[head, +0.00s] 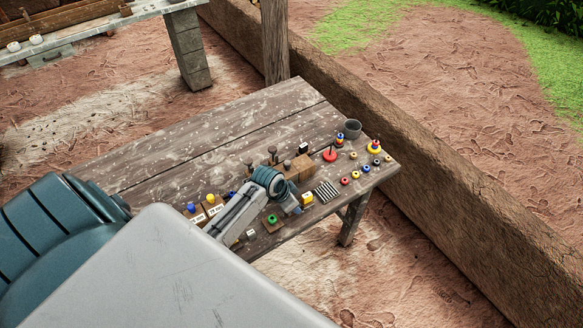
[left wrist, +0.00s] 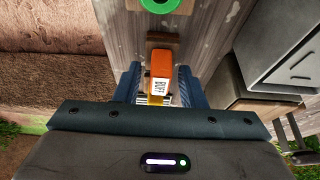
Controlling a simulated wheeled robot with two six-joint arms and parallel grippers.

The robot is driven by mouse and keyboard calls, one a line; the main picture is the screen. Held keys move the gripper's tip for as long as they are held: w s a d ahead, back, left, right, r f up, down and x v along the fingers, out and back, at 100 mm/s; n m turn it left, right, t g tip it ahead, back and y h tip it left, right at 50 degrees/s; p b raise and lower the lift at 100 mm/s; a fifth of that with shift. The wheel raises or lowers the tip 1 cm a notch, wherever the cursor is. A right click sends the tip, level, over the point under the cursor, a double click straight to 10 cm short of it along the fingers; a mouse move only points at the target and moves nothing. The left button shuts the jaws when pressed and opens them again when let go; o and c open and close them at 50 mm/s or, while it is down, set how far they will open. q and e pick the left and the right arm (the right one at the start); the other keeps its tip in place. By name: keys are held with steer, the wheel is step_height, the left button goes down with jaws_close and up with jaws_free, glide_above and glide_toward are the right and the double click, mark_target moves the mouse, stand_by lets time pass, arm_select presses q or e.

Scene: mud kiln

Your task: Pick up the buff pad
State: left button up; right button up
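The buff pad (left wrist: 160,68), an orange block with a white label lettered BUFF, is in the middle of the left wrist view. My left gripper (left wrist: 160,92) has its two blue fingers on either side of the pad, with a narrow gap showing on each side. In the head view my left gripper (head: 291,207) is low over the table's front edge, and its own arm covers much of it. A small yellow and white block (head: 307,199) stands just right of it; I cannot tell if it is the same pad. My right gripper is not in view.
A green ring (left wrist: 157,8) lies beyond the pad, and grey boxes (left wrist: 282,65) stand on the right. The table's back left is clear.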

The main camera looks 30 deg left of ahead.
arm_select(q)
jaws_close()
steer(key=shift+r, duration=0.1)
steer(key=shift+r, duration=0.35)
steer(key=shift+s+d+r+b, duration=0.1)
steer(key=shift+s+r+b, duration=0.15)
steer(key=shift+r+b, duration=0.35)
steer(key=shift+s+d+r+b, duration=0.1)
steer(key=shift+s+r+b, duration=0.1)
steer(key=shift+r+b, duration=0.35)
steer(key=s+d+r+b, duration=0.2)
steer(key=s+d+b, duration=0.2)
steer(key=s, duration=1)
steer(key=shift+d, duration=0.85)
steer(key=shift+w, duration=0.1)
